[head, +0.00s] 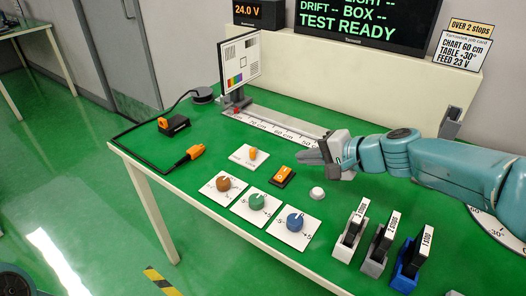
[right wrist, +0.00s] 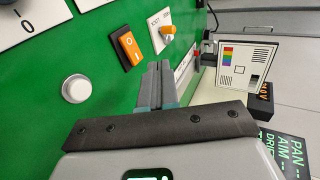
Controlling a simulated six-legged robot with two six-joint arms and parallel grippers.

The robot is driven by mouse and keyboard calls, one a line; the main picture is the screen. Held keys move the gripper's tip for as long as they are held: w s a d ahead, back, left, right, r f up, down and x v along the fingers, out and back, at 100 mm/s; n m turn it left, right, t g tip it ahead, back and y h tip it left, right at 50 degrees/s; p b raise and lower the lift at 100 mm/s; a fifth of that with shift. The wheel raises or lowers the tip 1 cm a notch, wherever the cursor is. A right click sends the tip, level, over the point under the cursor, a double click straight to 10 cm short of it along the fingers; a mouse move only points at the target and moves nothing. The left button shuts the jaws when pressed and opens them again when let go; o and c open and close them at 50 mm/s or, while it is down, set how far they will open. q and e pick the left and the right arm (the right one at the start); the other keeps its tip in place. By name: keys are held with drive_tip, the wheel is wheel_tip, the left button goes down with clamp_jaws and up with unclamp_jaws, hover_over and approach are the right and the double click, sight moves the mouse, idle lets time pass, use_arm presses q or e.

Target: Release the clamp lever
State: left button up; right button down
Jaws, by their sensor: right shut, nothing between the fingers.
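No part is clearly readable as the clamp lever. A small red part (head: 236,110) sits at the foot of the chart stand (head: 238,98), on the scale rail (head: 275,127); it also shows in the right wrist view (right wrist: 197,58). A white plate (head: 241,160) with an orange knob or lever (head: 252,154) lies in front of the rail. It shows in the right wrist view too (right wrist: 168,33). My right gripper (head: 300,156) is shut and empty above the bench, right of that plate. Its closed fingers show in the right wrist view (right wrist: 158,80). My left gripper is out of view.
Near my right gripper are an orange rocker switch (head: 282,176) and a white button (head: 317,194). Brown (head: 223,184), green (head: 257,202) and blue (head: 295,222) dials lie in front. A cable with an orange connector (head: 195,152) lies at left.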

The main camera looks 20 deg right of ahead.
sight(253, 150)
drive_tip(key=shift+f, duration=0.1)
drive_tip(key=shift+w+a+f, duration=0.1)
drive_tip(key=shift+w, duration=0.05)
drive_tip(key=b+x, duration=0.1)
drive_tip(key=x, duration=0.9)
drive_tip(key=shift+f, duration=0.1)
drive_tip(key=shift+w+a+r+p, duration=0.2)
drive_tip(key=shift+w+a, duration=0.1)
drive_tip(key=shift+w, duration=0.2)
drive_tip(key=shift+w+a+r+p, duration=0.15)
drive_tip(key=shift+w+a, duration=0.15)
drive_tip(key=shift+w, duration=0.15)
drive_tip(key=shift+w+a+f, duration=0.15)
drive_tip(key=shift+w+a, duration=0.2)
drive_tip(key=shift+w, duration=0.15)
